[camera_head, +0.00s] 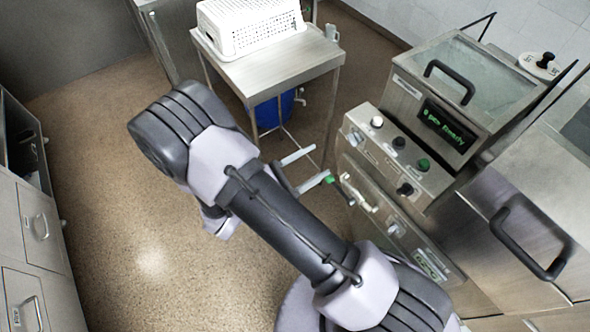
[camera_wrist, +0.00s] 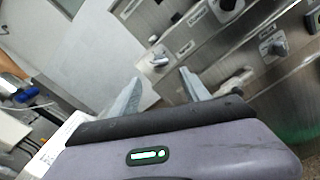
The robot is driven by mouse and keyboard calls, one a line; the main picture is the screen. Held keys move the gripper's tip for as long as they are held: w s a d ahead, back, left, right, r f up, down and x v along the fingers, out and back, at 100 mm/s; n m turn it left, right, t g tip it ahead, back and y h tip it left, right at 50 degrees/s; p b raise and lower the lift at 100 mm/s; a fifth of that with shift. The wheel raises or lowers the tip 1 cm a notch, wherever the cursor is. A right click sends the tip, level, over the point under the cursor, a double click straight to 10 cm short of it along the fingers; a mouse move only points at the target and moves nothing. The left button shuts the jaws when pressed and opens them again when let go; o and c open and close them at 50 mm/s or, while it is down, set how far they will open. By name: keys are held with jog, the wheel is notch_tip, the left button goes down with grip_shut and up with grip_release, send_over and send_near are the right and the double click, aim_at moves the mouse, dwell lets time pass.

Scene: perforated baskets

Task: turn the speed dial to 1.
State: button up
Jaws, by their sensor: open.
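The control panel (camera_head: 385,150) of the metal machine stands at the right in the head view. It carries a white knob (camera_head: 376,122), a black knob (camera_head: 398,143), a green button (camera_head: 423,165) and a dark dial (camera_head: 405,189) lower down.
A green-lit display (camera_head: 447,125) and a lidded chamber with a black handle (camera_head: 449,80) sit above the panel. Another black handle (camera_head: 530,245) is at right. A metal table (camera_head: 275,70) with a white perforated basket (camera_head: 250,25) stands behind. The floor at left is clear.

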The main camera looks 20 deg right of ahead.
jog(key=v, duration=0.6)
jog(key=shift+a, duration=0.25)
